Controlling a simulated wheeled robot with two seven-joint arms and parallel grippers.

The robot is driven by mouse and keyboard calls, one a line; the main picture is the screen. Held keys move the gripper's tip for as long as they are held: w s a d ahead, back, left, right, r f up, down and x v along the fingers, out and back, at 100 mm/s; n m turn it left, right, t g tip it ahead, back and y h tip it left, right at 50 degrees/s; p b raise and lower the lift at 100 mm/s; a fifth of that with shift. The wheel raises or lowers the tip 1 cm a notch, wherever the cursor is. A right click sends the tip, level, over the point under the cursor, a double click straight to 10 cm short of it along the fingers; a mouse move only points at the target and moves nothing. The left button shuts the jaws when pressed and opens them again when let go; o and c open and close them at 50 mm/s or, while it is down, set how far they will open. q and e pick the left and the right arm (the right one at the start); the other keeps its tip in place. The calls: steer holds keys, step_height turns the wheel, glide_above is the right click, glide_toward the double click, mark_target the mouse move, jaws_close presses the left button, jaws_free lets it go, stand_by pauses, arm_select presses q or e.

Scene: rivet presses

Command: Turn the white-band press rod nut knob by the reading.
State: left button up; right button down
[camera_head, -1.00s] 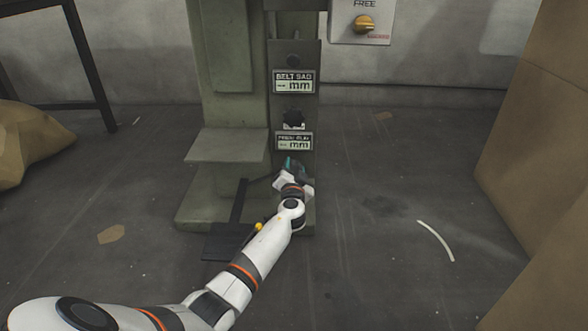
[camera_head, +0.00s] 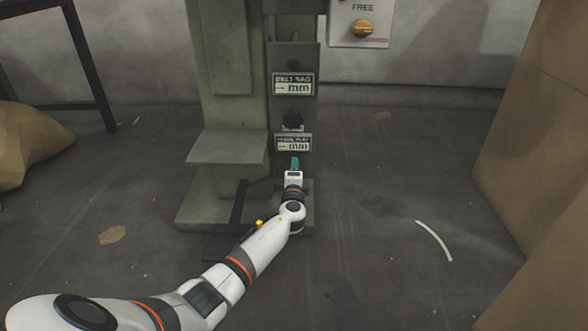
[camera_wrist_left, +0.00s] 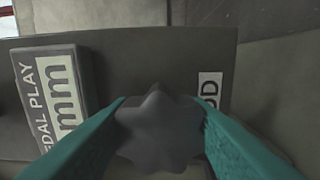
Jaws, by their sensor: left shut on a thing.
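The press (camera_head: 226,110) is a grey-green machine in the middle of the head view. On its front column, below the pedal play label (camera_head: 293,143), my left gripper (camera_head: 295,164) reaches in with teal fingers. In the left wrist view the gripper (camera_wrist_left: 160,125) is shut on a dark grey lobed knob (camera_wrist_left: 158,122), one finger on each side. A small white plate (camera_wrist_left: 209,88) ending in "OD" is partly hidden beside the right finger. The knob is hidden by my gripper in the head view. No white band can be made out. My right gripper is not in view.
A second dark knob (camera_head: 292,121) sits above the pedal play label, under the belt sag label (camera_head: 293,84). A pedal (camera_head: 228,246) lies low beside my arm. A box with a yellow switch (camera_head: 362,28) hangs at the back. Cardboard (camera_head: 540,150) stands right.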

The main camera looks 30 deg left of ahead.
arm_select(q)
steer(key=m+p, duration=0.2)
steer(key=m, duration=0.3)
steer(key=shift+m, duration=0.3)
steer(key=m+p, duration=0.2)
steer(key=m, duration=0.3)
steer(key=shift+f, duration=0.15)
steer(key=shift+m, duration=0.4)
steer(key=o, duration=1)
steer(key=shift+s, duration=0.1)
